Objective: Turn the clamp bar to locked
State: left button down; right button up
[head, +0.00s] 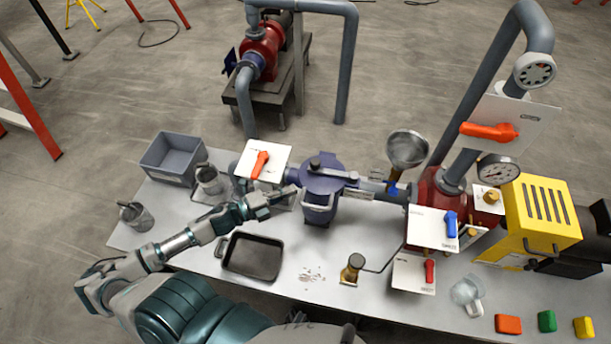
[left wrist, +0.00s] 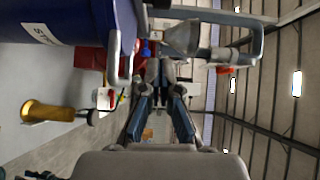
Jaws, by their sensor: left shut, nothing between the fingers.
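The blue pot (head: 318,186) stands upright on the table with its lid on. The grey clamp bar (head: 338,173) lies across the lid, pointing right with a slight tilt. My left gripper (head: 292,190) is shut and empty just left of the pot, near its upper rim. In the left wrist view the shut fingers (left wrist: 160,66) show beside the blue pot (left wrist: 65,20) and its grey handle (left wrist: 115,58). I cannot make out the clamp bar clearly there. My right gripper is out of view.
An orange-handled valve plate (head: 262,160) stands left of the pot. A funnel (head: 407,149) and red pump body (head: 430,190) are to its right.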

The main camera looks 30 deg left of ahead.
aim_at(313, 167)
pick_arm(q)
jog(key=w, duration=0.2)
jog(key=w+d, duration=0.1)
jog(key=w, duration=0.1)
jog(key=w+d, duration=0.1)
jog(key=w, duration=0.1)
jog(key=shift+w+d+f, duration=0.1)
jog(key=shift+w+d, duration=0.05)
jog(key=shift+w, duration=0.5)
jog(key=shift+a+f, duration=0.1)
jog(key=shift+a, duration=0.35)
jog(key=shift+w+a, duration=0.35)
jog(key=shift+w, duration=0.5)
